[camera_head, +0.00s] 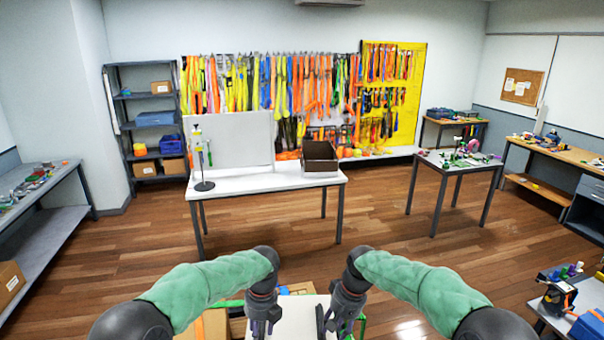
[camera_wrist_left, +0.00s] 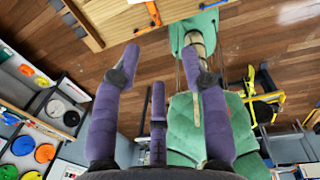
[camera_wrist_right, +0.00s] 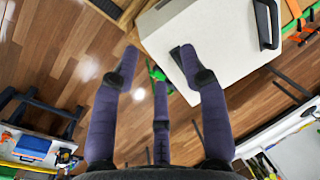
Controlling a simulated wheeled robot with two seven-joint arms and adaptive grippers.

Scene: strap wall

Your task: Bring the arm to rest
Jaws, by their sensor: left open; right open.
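Both my arms, in green sleeves, reach in from the bottom of the head view and bend down toward its lower middle. My left gripper (camera_head: 263,322) hangs at the left side of a white surface (camera_head: 298,315). My right gripper (camera_head: 340,318) hangs at its right side. In the left wrist view the left fingers (camera_wrist_left: 161,50) are spread with nothing between them. In the right wrist view the right fingers (camera_wrist_right: 158,50) are spread and empty, with one fingertip in front of the white surface (camera_wrist_right: 215,50). The undersides of both grippers are hidden in the head view.
A white table (camera_head: 265,182) with a dark open box (camera_head: 320,157) and a small stand (camera_head: 203,165) is ahead. A smaller table (camera_head: 458,160) stands right of it. Benches line both sides. Straps (camera_head: 270,85) hang on the back wall. The wooden floor between is clear.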

